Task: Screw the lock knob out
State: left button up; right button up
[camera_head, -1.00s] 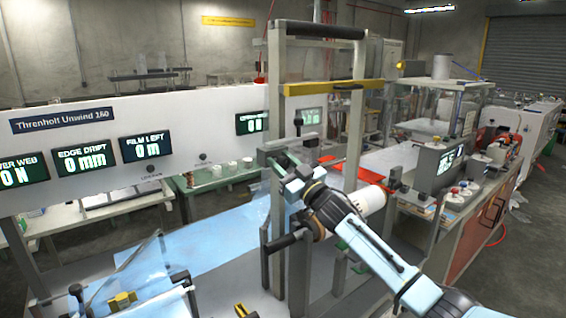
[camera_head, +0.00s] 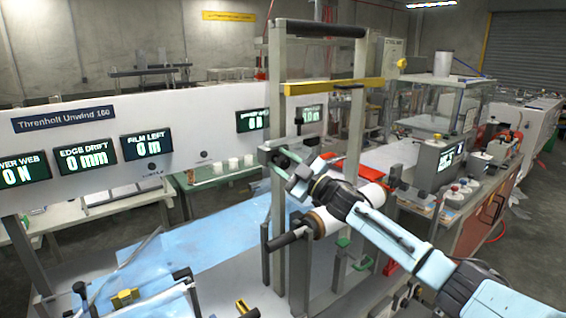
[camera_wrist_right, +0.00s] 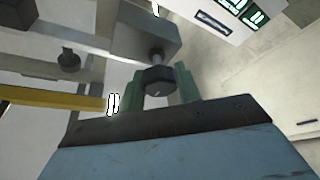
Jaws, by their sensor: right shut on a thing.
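The lock knob (camera_wrist_right: 158,80) is a dark, many-sided knob on a short metal stem. The stem runs into a grey block (camera_wrist_right: 146,32) on the frame in the right wrist view. My right gripper (camera_wrist_right: 162,88) has its two green fingers on either side of the knob and is shut on it. My left gripper is not in view.
A white roll (camera_head: 340,212) with a dark handle lies just below my right arm. A yellow bar (camera_head: 333,87) crosses the frame above. The white panel with displays (camera_head: 110,140) stands to the left. Blue film (camera_head: 205,240) lies on the table.

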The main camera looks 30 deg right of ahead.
jog(key=o, duration=1)
jog(key=shift+c, duration=0.2)
jog(key=shift+s+d+f, duration=0.2)
jog(key=shift+s+f, duration=0.15)
jog(key=shift+s, duration=0.2)
jog(key=b+v, duration=0.3)
jog(key=v, duration=0.9)
jog(key=shift+b, duration=0.35)
jog(key=shift+s+r, duration=0.1)
jog(key=shift+r, duration=0.05)
